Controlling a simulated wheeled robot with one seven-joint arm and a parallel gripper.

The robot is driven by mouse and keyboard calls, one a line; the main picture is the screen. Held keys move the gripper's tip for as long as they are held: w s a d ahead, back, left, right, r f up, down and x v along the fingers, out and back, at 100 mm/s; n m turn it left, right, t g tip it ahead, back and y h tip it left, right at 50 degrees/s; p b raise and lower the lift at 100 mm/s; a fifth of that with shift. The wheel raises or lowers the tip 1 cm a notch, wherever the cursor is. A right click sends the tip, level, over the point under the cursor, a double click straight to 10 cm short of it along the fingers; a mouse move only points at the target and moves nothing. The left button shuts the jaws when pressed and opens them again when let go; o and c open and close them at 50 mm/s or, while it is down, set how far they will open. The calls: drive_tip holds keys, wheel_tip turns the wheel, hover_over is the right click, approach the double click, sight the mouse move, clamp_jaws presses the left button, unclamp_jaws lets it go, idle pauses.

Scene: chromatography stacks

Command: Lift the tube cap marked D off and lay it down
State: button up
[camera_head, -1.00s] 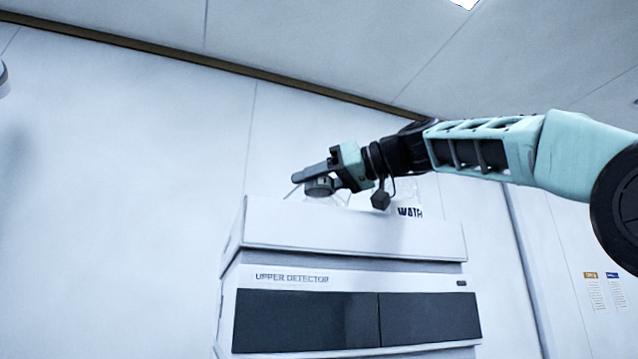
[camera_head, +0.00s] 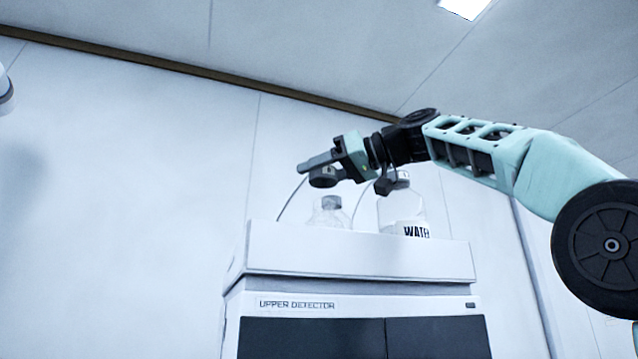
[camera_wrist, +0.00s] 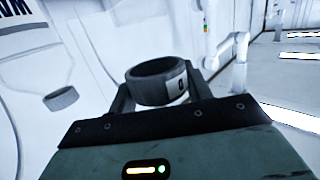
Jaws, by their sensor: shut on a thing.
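My gripper (camera_head: 316,174) is shut on a dark grey ring-shaped cap (camera_head: 327,181), held in the air above the top tray (camera_head: 350,252). In the wrist view the cap (camera_wrist: 155,82) sits between the fingers, with a white label bearing one dark mark that looks like a D or a 0. A thin line runs from near the held cap down to the tray. Below it stands a clear bottle (camera_head: 331,216) with its own grey cap (camera_head: 331,202), apart from the gripper.
A clear bottle labelled WATER (camera_head: 402,212) stands at right on the tray, partly behind my arm. The tray tops the UPPER DETECTOR unit (camera_head: 360,305). Another grey cap (camera_wrist: 61,98) shows at left in the wrist view. The wall space left of the unit is clear.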

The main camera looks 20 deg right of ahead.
drive_tip(key=shift+r+p, duration=1.35)
drive_tip(key=shift+r, duration=1.1)
drive_tip(key=shift+r, duration=0.1)
drive_tip(key=shift+r+p, duration=1.6)
drive_tip(key=shift+r, duration=0.35)
